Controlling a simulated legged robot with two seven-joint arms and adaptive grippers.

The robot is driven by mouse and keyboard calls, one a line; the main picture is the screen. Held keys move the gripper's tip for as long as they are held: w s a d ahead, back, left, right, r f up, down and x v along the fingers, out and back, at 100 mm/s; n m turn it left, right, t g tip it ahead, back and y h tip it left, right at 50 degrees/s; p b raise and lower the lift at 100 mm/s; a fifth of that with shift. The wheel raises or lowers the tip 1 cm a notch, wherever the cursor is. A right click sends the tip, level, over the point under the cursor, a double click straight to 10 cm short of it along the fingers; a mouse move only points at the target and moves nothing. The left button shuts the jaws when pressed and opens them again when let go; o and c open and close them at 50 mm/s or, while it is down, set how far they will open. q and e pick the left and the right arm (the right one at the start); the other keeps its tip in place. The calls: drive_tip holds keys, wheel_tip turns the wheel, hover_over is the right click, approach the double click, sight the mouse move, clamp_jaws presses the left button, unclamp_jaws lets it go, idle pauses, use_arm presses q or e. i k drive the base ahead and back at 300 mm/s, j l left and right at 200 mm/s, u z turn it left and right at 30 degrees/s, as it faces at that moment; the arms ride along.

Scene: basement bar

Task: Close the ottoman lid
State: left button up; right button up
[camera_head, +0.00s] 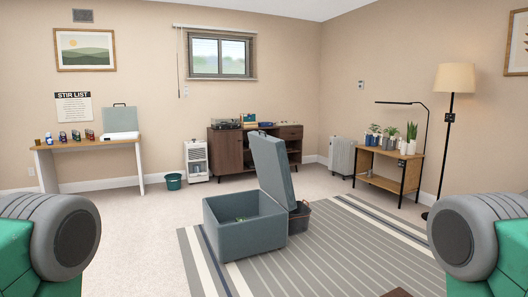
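The blue-grey ottoman (256,235) stands ahead of me in the middle of the room, partly on a striped rug. Its lid (272,168) is open and stands nearly upright along the box's right side. The inside of the box is partly visible, with something small and greenish in it. My arms show only as rounded grey and green parts at the lower left and lower right edges. Neither gripper is in view.
The striped rug (345,256) covers the floor right of the ottoman. A dark basket (299,218) stands close behind the lid. A wooden cabinet (229,152), white heater (196,160) and green bucket (173,181) stand behind. A floor lamp (446,135) is at right. Carpet left of the ottoman is clear.

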sight(270, 157)
drive_tip(key=i+j+u, duration=0.3)
drive_tip(key=i+j, duration=0.25)
drive_tip(key=j, duration=0.15)
drive_tip(key=i+j+u, duration=0.25)
drive_tip(key=i+j, duration=0.35)
drive_tip(key=i+l+z, duration=0.1)
drive_tip(key=i+z, duration=0.2)
drive_tip(key=i, duration=0.25)
drive_tip(key=i+z, duration=0.25)
drive_tip(key=i, duration=0.3)
drive_tip(key=i+j+z, duration=0.15)
drive_tip(key=i+z, duration=0.15)
drive_tip(key=i, duration=0.25)
drive_tip(key=i+j+z, duration=0.3)
drive_tip(key=i, duration=0.2)
